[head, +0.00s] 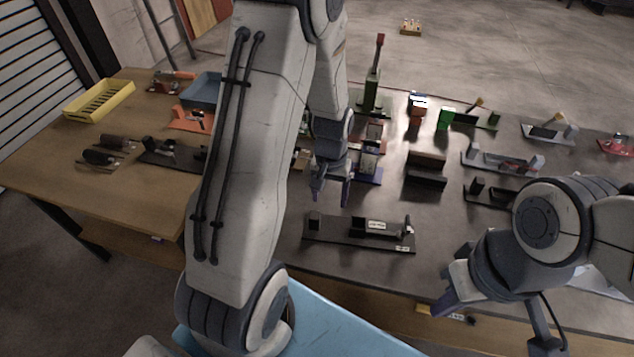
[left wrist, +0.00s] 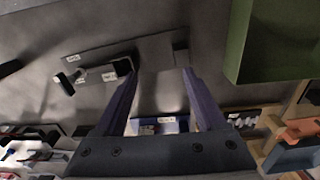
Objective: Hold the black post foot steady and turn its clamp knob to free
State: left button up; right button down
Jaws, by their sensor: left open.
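A black base plate (head: 345,238) lies on the dark mat near the front edge. It carries a small upright black block (head: 315,221) at its left end, a low black bar with a white label (head: 377,226), and a small upright clamp piece (head: 408,226) at its right end. In the left wrist view the plate (left wrist: 155,52) lies beyond the fingers, with a dark knob (left wrist: 66,84) at one end. My left gripper (head: 332,194) is open and empty above the mat, behind the plate. My right gripper (head: 447,298) is at the front edge; its jaw gap is unclear.
Several fixtures crowd the mat behind and right of the plate, including a black block pair (head: 427,172) and a green block (head: 445,118). A yellow tray (head: 100,100) and a blue bin (head: 204,89) stand at left. My left arm hides part of the table.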

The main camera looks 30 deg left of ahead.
pick_arm(q)
jog(key=n, duration=0.1)
send_over(315, 215)
notch_tip(315, 215, down, 3)
jog(key=shift+a+f, duration=0.1)
notch_tip(315, 215, down, 10)
jog(key=p, duration=0.2)
jog(key=shift+p, duration=0.35)
pick_arm(e)
notch_tip(315, 215, up, 3)
jog(key=shift+r, duration=0.1)
pick_arm(q)
jog(key=shift+c, duration=0.3)
grip_shut()
pick_arm(e)
jog(key=c, duration=1.5)
grip_release()
jog(key=shift+c, duration=0.2)
